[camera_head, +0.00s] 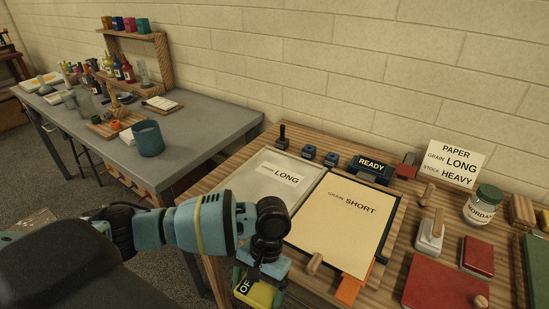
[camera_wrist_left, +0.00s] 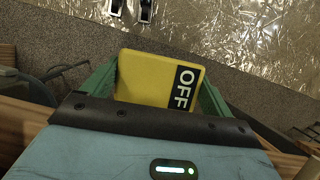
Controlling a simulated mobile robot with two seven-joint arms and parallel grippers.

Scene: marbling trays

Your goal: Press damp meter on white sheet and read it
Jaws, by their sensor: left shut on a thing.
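My left gripper (camera_head: 262,274) is shut on the yellow damp meter (camera_head: 254,294), low in the head view at the wooden table's front left. In the left wrist view the meter (camera_wrist_left: 147,78) sits between the green fingers, its dark display reading OFF. The pale white sheet (camera_head: 262,184), marked LONG, lies on the table's left part, beyond the gripper. A cream sheet (camera_head: 345,225), marked GRAIN SHORT, lies right of it. The meter appears apart from both sheets. My forearm hides the white sheet's near part. My right gripper is not in view.
A dark READY display (camera_head: 371,166) and small blue blocks stand behind the sheets. A paper card (camera_head: 457,163) reads LONG and HEAVY. A jar (camera_head: 484,205), a wooden-handled tool (camera_head: 431,236) and red pads (camera_head: 445,285) stand right. A grey table (camera_head: 205,118) with bottles is at left.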

